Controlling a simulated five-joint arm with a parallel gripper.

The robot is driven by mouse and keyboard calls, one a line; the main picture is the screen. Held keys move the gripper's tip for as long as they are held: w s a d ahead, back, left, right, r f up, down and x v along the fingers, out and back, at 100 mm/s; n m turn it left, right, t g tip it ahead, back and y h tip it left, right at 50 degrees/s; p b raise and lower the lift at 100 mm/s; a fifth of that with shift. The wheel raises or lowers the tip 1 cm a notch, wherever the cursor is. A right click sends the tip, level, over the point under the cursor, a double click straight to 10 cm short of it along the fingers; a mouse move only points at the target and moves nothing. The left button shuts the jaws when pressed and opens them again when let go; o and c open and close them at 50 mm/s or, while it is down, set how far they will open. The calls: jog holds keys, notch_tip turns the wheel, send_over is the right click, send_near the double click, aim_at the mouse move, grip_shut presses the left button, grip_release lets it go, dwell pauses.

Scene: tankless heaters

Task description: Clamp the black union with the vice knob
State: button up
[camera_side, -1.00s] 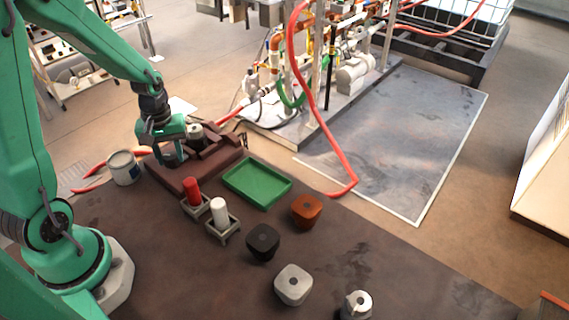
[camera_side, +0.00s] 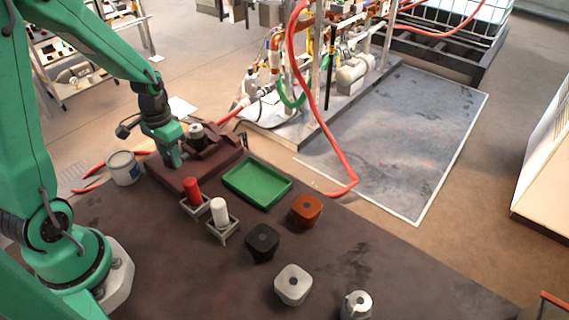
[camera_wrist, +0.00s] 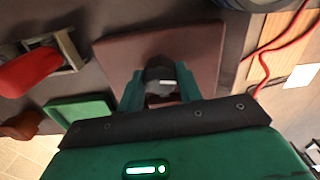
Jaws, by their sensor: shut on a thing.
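The brown vice (camera_side: 196,177) stands at the table's far left in the side view, and its brown base (camera_wrist: 190,50) fills the top middle of the wrist view. A small dark piece with a grey top (camera_side: 196,131), which looks like the black union, stands upright at the vice's jaws. Whether the jaws touch it cannot be told. My gripper (camera_side: 172,162) points down at the vice's near left end. In the wrist view my gripper (camera_wrist: 160,92) is shut on a dark grey knob (camera_wrist: 160,73), apparently the vice knob. The fingers hide the knob in the side view.
A red bottle (camera_side: 192,189) and white bottle (camera_side: 219,210) stand in holders beside a green tray (camera_side: 257,184). Orange (camera_side: 307,209), black (camera_side: 263,243) and white (camera_side: 293,285) blocks stand further right. A tin (camera_side: 123,168) is left of the vice.

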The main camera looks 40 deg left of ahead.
jog(key=shift+m, duration=0.4)
jog(key=o, duration=0.7)
jog(key=shift+r, duration=3.95)
